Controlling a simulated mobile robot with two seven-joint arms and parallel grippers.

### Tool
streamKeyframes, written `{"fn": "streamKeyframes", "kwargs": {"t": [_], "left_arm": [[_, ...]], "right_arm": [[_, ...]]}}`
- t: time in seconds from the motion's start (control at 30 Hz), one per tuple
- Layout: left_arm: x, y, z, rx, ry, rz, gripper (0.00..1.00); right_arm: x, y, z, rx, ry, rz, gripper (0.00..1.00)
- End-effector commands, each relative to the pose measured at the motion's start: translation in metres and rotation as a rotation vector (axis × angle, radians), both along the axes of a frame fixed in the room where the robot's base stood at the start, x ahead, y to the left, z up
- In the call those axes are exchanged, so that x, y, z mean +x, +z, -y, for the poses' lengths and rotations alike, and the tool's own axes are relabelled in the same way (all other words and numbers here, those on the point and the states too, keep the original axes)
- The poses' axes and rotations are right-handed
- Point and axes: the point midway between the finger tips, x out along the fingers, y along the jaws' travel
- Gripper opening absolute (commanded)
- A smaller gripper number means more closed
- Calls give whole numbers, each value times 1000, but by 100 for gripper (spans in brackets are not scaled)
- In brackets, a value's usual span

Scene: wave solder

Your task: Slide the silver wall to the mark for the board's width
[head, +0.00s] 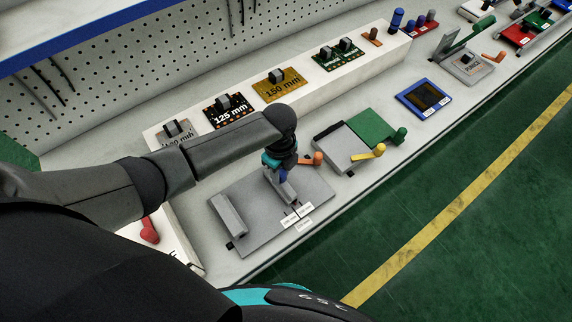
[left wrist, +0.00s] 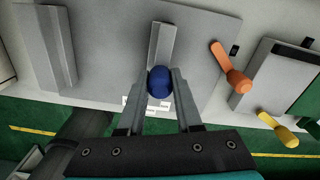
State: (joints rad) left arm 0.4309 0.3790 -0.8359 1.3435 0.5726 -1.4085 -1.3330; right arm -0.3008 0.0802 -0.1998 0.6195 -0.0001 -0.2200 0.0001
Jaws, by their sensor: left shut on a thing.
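The silver wall (head: 285,192) is a short grey bar standing on a flat grey plate (head: 252,228); it also shows in the left wrist view (left wrist: 160,45). A blue knob (left wrist: 160,82) sits at its near end in that view. My left gripper (left wrist: 159,86) is shut on the blue knob, one finger on each side. In the head view my left gripper (head: 280,163) hides part of the wall. A second grey wall (head: 229,214) stands at the plate's left side. Small white mark labels (head: 297,214) lie at the plate's front edge; their text is too small to read.
An orange lever (head: 313,160) is at the plate's right. Beyond it stand a grey block with a yellow lever (head: 370,153) and a green plate (head: 370,128). Boards labelled 125 mm (head: 229,113) and 150 mm (head: 281,88) rest on a white shelf behind.

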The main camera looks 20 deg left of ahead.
Motion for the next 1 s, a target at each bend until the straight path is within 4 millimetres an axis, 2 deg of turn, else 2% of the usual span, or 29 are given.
{"fn": "streamKeyframes", "kwargs": {"t": [0.03,0.23,0.7,0.73,0.93,1.0], "left_arm": [[-7,4,-6,4,2,-6,0],[-23,3,-18,2,2,-5,0],[-28,0,-22,1,2,-2,0],[-28,0,-22,1,2,-2,37],[-28,0,-22,1,1,-2,59],[-28,0,-22,1,1,-2,64]], "right_arm": [[0,12,0,0,0,0,50],[0,29,0,0,0,1,50],[1,31,0,0,0,1,50],[1,31,0,0,0,1,50],[1,31,0,0,0,1,50],[1,31,0,0,0,1,50]]}}
